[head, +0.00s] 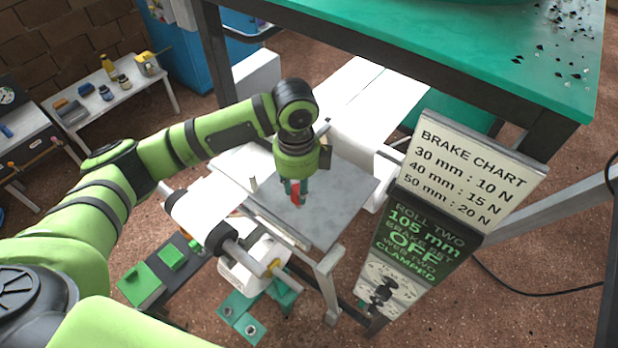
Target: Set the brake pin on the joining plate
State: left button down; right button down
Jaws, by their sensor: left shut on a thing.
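My left gripper (293,191) points down over the grey joining plate (335,215) and is shut on a small red piece, which looks like the brake pin (296,194). The fingers hide part of the red piece, and I cannot tell whether its lower end touches the plate. A short pale upright post (253,184) stands at the plate's left side. My right gripper is not in view.
A white paper roll (195,215) lies left of the plate, and a white web (375,95) runs behind it. A brake chart sign (470,165) stands close on the right. A green-topped table (470,45) overhangs the back. The plate's right part is clear.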

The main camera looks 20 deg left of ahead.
pick_arm(q)
jog(key=w+f+p, duration=0.1)
jog(key=w+d+f+p, duration=0.1)
jog(key=w+f, duration=0.1)
jog(key=shift+d+p, duration=0.15)
jog(key=shift+p, duration=0.25)
jog(key=shift+f, duration=0.15)
jog(key=shift+d+f, duration=0.1)
jog(key=c, duration=1)
grip_release()
jog(key=shift+f, duration=0.1)
jog(key=shift+o, duration=0.2)
